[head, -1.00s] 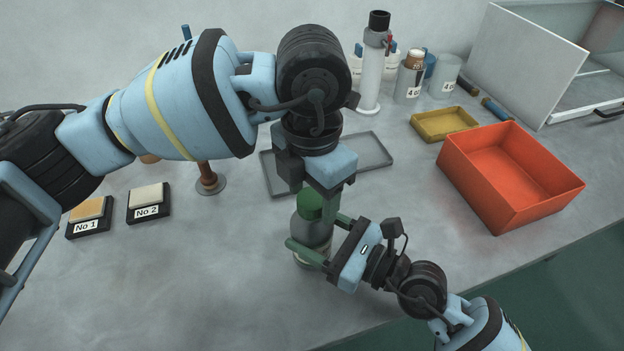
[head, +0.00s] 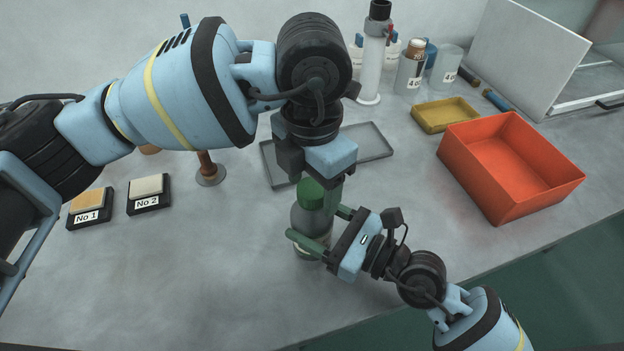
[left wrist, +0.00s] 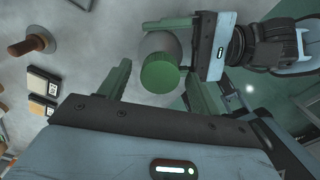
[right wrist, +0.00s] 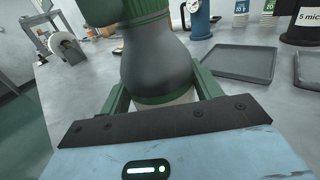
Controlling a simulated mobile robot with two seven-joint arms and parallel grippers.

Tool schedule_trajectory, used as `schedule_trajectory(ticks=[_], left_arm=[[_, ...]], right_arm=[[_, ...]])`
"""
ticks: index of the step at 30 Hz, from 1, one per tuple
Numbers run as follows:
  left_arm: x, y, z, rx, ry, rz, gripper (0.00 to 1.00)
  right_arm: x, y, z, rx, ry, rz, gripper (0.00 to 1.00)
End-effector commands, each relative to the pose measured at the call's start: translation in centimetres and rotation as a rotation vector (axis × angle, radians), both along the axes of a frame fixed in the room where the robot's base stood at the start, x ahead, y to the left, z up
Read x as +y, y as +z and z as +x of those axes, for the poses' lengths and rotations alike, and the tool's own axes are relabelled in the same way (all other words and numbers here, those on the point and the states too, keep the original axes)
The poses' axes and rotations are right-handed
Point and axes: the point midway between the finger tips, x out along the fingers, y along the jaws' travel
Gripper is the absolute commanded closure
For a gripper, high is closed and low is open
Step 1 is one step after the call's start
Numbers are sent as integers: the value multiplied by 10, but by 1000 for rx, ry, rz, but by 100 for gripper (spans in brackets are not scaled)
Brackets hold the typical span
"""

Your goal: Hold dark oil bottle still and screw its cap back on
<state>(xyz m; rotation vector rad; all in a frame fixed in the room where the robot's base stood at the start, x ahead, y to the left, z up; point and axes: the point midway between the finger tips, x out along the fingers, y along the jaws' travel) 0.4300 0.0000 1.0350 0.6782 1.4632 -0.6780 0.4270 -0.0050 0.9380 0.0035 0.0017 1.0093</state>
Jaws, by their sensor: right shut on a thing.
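The dark oil bottle (head: 308,217) stands upright on the bench near its front edge, with a white band low down. Its green cap (head: 310,193) sits at the top of the neck; I cannot tell how tightly it is seated. My right gripper (head: 325,229) is shut on the bottle's lower body, also seen in the right wrist view (right wrist: 165,97). My left gripper (head: 318,189) points down from above. In the left wrist view the cap (left wrist: 160,73) lies between its open fingers, with a gap on each side.
A grey tray (head: 373,142) lies behind the bottle. An orange box (head: 480,185) and a yellow tray (head: 425,118) are to the right. Blocks labelled No 1 (head: 90,203) and No 2 (head: 149,190) lie to the left.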

Motion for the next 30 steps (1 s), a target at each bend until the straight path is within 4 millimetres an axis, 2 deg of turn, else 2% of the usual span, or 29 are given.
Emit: schedule_trajectory(ticks=[8,13,24,30], left_arm=[[0,0,0,0,0,0,34],[0,12,0,-1,0,-2,34],[0,82,1,-4,1,-2,34],[0,109,0,-1,0,-1,34]], right_arm=[[0,-1,0,3,1,-1,100],[0,-1,0,3,1,-1,100],[0,-1,0,3,1,-1,100],[0,-1,0,3,1,-1,100]])
